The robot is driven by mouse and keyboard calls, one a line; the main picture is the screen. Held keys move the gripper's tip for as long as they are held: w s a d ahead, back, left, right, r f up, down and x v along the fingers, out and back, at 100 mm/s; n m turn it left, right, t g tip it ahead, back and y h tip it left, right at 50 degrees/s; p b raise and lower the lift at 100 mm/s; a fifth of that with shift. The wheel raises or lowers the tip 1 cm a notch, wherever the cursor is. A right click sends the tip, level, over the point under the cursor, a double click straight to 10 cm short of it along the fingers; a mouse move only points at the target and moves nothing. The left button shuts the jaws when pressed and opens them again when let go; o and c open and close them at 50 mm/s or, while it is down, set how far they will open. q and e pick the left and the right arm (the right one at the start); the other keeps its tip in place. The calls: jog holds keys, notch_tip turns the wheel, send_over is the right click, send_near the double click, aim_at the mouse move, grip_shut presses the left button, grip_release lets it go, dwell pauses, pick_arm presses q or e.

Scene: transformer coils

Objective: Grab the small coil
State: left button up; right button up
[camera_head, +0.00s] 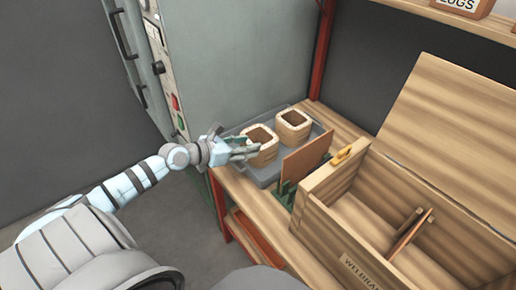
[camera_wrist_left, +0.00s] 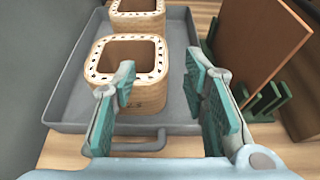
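Two square, hollow tan coils stand in a grey tray (camera_head: 262,178) on the wooden bench. The nearer coil (camera_head: 262,158) is partly hidden by my left gripper in the head view; it shows in the left wrist view (camera_wrist_left: 148,92). The farther coil (camera_head: 292,127) stands behind it, cut off at the top of the left wrist view (camera_wrist_left: 138,14). The two look close in size. My left gripper (camera_wrist_left: 160,92) is open and empty, fingers spread in front of the nearer coil's right part. My right gripper is not in view.
A brown panel (camera_head: 306,156) stands in a green rack (camera_head: 286,193) right of the tray. An open wooden box (camera_head: 345,235) with a raised lid is further right. A grey cabinet (camera_head: 235,60) stands behind, and a red post (camera_head: 321,50) rises at the back.

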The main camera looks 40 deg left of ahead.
aim_at(268, 145)
pick_arm(q)
jog(key=b+x, duration=0.1)
jog(key=x, duration=0.2)
jog(key=f+b+x, duration=0.1)
jog(key=x, duration=0.2)
jog(key=b+x, duration=0.2)
jog(key=x, duration=0.1)
jog(key=shift+s+f, duration=0.2)
jog(key=shift+f, duration=0.1)
jog(key=shift+w+d+f, duration=0.1)
jog(key=shift+w+d, duration=0.05)
jog(key=shift+w, duration=0.25)
jog(key=shift+s, duration=0.1)
jog(key=c, duration=0.9)
grip_shut()
